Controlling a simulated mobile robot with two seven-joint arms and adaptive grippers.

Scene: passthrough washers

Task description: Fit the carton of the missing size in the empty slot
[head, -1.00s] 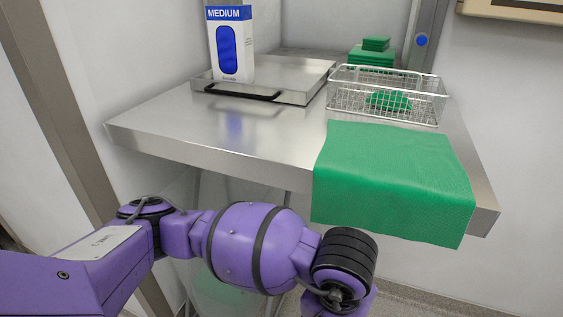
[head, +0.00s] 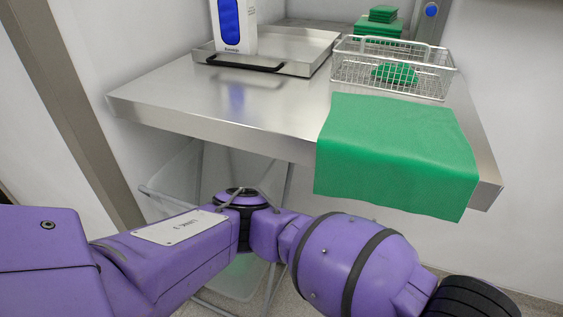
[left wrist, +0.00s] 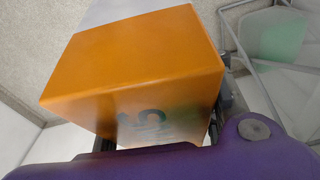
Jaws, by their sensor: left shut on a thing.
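An orange carton (left wrist: 140,65) with a paler section at its far end fills much of the left wrist view. Dark green lettering on its near face is partly legible. My left gripper (left wrist: 165,136) is shut on this carton, with dark finger parts showing at its sides. In the head view my left arm crosses the bottom, and its gripper is beyond the frame. A white carton with a blue panel (head: 231,22) stands upright on a steel tray (head: 300,50); its top is cut off. No slot shows, and my right gripper is not in view.
A steel table (head: 190,115) carries the tray, which has a black handle (head: 245,66). A wire basket (head: 395,88) holds a green item, with stacked green cloths (head: 380,28) behind. A green cloth (head: 395,155) hangs over the front edge. The table's left front is clear.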

